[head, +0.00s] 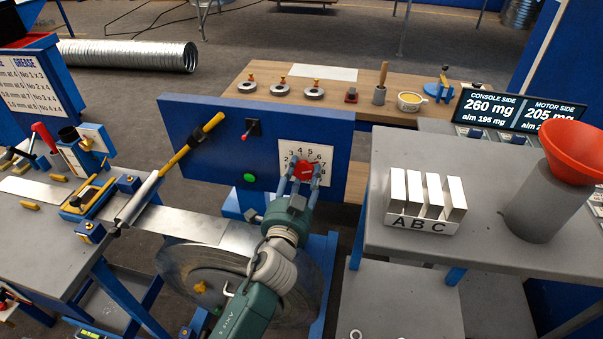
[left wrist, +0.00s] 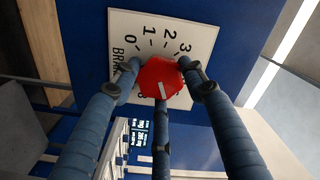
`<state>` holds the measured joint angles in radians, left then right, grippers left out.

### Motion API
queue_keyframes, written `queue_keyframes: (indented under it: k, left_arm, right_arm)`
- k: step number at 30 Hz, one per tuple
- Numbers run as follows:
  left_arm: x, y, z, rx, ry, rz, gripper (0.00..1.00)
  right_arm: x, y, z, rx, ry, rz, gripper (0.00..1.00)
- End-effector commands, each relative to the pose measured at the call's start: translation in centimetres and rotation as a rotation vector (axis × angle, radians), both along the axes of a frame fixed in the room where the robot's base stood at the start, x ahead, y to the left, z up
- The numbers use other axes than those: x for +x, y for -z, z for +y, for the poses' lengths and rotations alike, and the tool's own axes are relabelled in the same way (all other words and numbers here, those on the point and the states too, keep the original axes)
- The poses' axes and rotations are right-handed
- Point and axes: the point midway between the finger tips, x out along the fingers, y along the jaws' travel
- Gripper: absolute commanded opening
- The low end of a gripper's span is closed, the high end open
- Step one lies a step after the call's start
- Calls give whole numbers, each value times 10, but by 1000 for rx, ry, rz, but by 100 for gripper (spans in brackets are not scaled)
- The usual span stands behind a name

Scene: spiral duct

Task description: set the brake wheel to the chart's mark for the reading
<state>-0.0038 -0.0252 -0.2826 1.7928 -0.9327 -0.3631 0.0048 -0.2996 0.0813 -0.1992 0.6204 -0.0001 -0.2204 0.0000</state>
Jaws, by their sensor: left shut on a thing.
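The brake wheel (head: 304,168) is a red knob on a white numbered dial plate (head: 326,158) on the blue panel. My left gripper (head: 303,180) is shut on it. In the left wrist view the fingers close around the red wheel (left wrist: 160,78), and its white mark (left wrist: 161,90) points toward the bottom of the picture, away from 1 and 2. The dial's numbers 0 to 3 show there; the rest are hidden by the fingers and wheel. A chart headed GREASE (head: 33,88) stands at the left, partly cut off. My right gripper is not visible.
A screen (head: 520,110) reads console side 260 mg and motor side 205 mg. A green button (head: 249,177) and a red-tipped lever (head: 250,130) are left of the dial.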

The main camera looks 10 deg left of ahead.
Motion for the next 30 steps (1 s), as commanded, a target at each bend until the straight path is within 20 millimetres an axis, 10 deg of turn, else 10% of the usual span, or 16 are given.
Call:
queue_keyframes:
  k: [27,28,30]
  left_arm:
    - [1,-10,-6,176,10,-21,16]
    - [1,-10,-6,176,10,-21,46]
    - [1,-10,-6,175,10,-20,60]
  right_arm:
    - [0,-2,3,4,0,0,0]
    - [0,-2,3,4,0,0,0]
    - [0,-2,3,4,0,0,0]
